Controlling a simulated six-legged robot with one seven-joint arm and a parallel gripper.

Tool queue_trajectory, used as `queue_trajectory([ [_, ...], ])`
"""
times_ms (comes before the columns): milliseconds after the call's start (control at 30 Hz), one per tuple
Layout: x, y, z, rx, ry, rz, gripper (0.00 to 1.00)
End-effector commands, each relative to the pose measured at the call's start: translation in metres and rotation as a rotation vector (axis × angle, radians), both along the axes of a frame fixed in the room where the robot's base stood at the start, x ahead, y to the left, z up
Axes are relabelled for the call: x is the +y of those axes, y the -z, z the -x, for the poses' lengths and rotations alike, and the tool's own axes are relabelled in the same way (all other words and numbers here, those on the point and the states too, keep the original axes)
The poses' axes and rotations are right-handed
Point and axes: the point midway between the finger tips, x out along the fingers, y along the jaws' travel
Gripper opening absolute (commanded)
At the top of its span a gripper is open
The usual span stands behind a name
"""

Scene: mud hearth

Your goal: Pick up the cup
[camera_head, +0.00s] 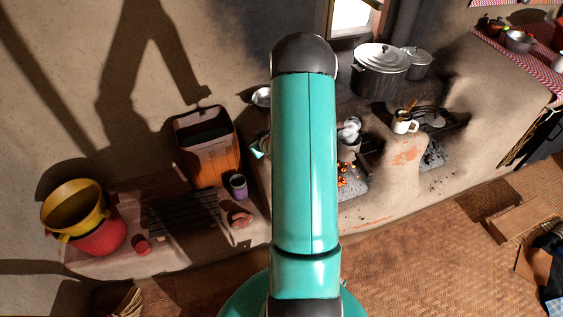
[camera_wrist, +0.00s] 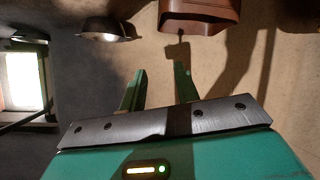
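Several cup-like things show in the head view, and I cannot tell which one is meant. A purple-grey cup (camera_head: 238,186) stands upright on the low mud ledge, in front of an orange-brown bin (camera_head: 207,150). A small red cup (camera_head: 141,245) stands farther left on the ledge. A white mug (camera_head: 404,123) stands on the hearth at the right, with something in it. My gripper (camera_wrist: 160,68) is open and empty in the wrist view, its two teal fingers apart. In the head view my arm hides most of it. No cup is clearly seen in the wrist view.
A yellow basin (camera_head: 74,205) in a red one (camera_head: 101,236) fills the ledge's left end. A dark rack (camera_head: 184,214) and a reddish bowl (camera_head: 240,218) lie near the purple-grey cup. Lidded pots (camera_head: 380,70) stand on the hearth. In the wrist view, a dark bowl (camera_wrist: 105,30) shows.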

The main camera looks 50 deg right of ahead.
Motion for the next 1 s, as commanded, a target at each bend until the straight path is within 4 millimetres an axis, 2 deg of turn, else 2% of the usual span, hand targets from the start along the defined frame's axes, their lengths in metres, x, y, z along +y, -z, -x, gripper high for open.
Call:
queue_trajectory([
  [33, -0.01, 0.026, 0.013, -0.025, 0.013, -0.01, 0.31],
  [233, -0.033, 0.1, 0.059, -0.171, 0.058, -0.021, 0.31],
  [367, -0.035, 0.144, 0.096, -0.281, 0.105, -0.027, 0.31],
  [500, -0.027, 0.183, 0.137, -0.404, 0.172, -0.027, 0.31],
  [600, -0.018, 0.202, 0.162, -0.48, 0.217, -0.022, 0.31],
  [767, -0.008, 0.216, 0.184, -0.551, 0.261, -0.013, 0.31],
  [867, -0.01, 0.218, 0.183, -0.567, 0.268, -0.009, 0.31],
  [1000, -0.022, 0.217, 0.165, -0.567, 0.267, -0.008, 0.31],
])
